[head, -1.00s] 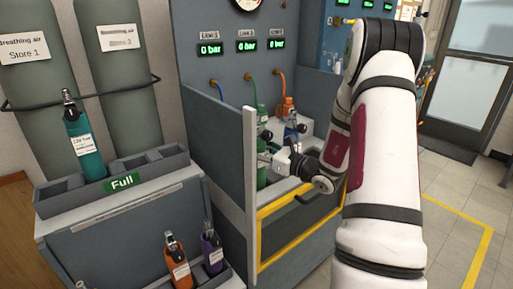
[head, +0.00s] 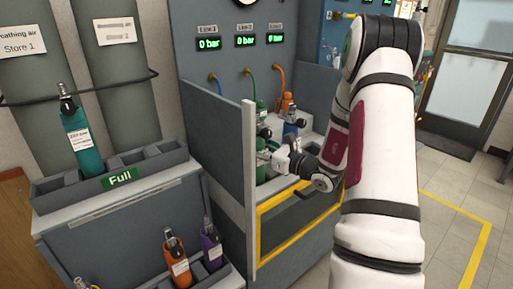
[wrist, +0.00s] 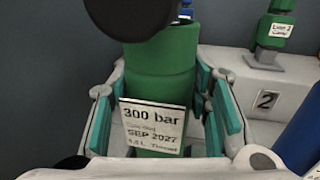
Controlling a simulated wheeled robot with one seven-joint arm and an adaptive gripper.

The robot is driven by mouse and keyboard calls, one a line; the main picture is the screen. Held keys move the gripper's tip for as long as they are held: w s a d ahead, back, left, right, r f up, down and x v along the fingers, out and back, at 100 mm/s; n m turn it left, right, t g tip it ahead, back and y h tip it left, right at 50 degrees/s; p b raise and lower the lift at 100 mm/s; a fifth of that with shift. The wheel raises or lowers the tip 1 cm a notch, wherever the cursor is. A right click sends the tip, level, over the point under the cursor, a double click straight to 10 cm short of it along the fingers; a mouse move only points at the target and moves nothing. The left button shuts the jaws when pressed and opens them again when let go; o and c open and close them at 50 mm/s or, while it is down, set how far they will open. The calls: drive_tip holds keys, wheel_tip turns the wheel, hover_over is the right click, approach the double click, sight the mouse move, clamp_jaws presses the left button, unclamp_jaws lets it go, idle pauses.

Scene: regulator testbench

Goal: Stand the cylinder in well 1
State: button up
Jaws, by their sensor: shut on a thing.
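A green cylinder (wrist: 160,75) with a white label reading 300 bar and SEP 2027 stands roughly upright between the teal-padded fingers of my gripper (wrist: 165,120). The fingers are shut on it from both sides. In the head view my gripper (head: 277,160) is at the test bench, behind the grey side panel, and a little of the green cylinder (head: 261,174) shows beside it. The cylinder's base is hidden, so I cannot tell whether it sits in a well. Well 1's number is not visible. A plate marked 2 (wrist: 267,101) is to the right in the wrist view.
A blue cylinder (wrist: 304,135) stands close on the right. A green connector with a Line 2 tag (wrist: 275,30) is behind. The grey side panel (head: 222,145) and yellow-framed front (head: 300,230) bound the bench. A teal cylinder (head: 82,140) stands in the Full rack (head: 60,188).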

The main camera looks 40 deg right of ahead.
drive_tip(key=shift+f+b, duration=0.35)
idle(0.5)
drive_tip(key=o, duration=1.4)
drive_tip(key=shift+c, duration=0.2)
drive_tip(key=shift+o, duration=0.8)
drive_tip(key=shift+s+f, duration=0.1)
drive_tip(key=shift+f, duration=0.05)
drive_tip(key=v, duration=1.2)
